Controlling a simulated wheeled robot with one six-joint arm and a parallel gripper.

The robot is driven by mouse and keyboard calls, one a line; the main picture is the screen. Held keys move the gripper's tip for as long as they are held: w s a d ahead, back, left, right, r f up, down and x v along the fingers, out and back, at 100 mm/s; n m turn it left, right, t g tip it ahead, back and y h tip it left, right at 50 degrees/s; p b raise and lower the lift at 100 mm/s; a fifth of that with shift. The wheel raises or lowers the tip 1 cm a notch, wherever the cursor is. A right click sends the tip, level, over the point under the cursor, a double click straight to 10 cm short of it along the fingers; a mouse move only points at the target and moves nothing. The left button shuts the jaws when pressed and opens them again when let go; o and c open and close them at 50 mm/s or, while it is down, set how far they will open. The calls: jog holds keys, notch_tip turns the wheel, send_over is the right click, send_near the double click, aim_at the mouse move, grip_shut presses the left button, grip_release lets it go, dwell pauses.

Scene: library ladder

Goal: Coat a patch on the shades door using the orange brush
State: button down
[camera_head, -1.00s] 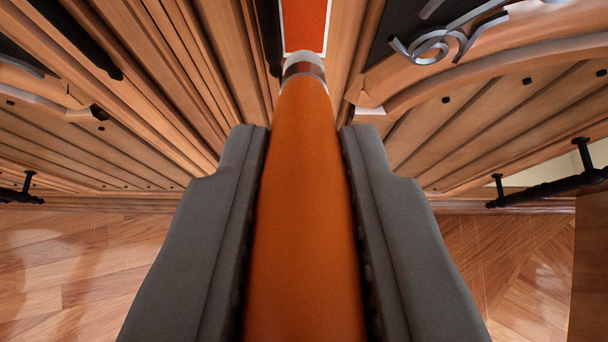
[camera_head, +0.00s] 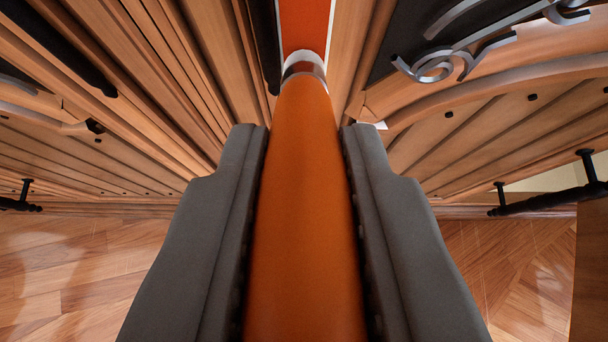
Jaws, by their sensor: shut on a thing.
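My gripper (camera_head: 304,150) has two grey fingers closed on both sides of the orange brush (camera_head: 304,210). The brush's thick orange handle runs up the middle of the view and narrows toward a pale and brown band (camera_head: 304,68) at its far end. Beyond that band is a red-orange patch (camera_head: 305,25) with a white border, cut off by the top edge of the view. The brush's far end overlaps the patch's lower border; I cannot tell whether they touch. The patch lies among wooden door panels (camera_head: 190,70). The bristles cannot be made out.
Silver scrollwork (camera_head: 440,65) on a dark panel is at the upper right. Black bar handles stand out at the right (camera_head: 550,200) and far left (camera_head: 18,203). A wooden edge (camera_head: 590,270) rises at the lower right. The wooden floor (camera_head: 80,265) is open at the lower left.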

jog(key=shift+r, duration=0.15)
jog(key=shift+r, duration=4.1)
jog(key=shift+f, duration=4.3)
jog(key=s, duration=0.6)
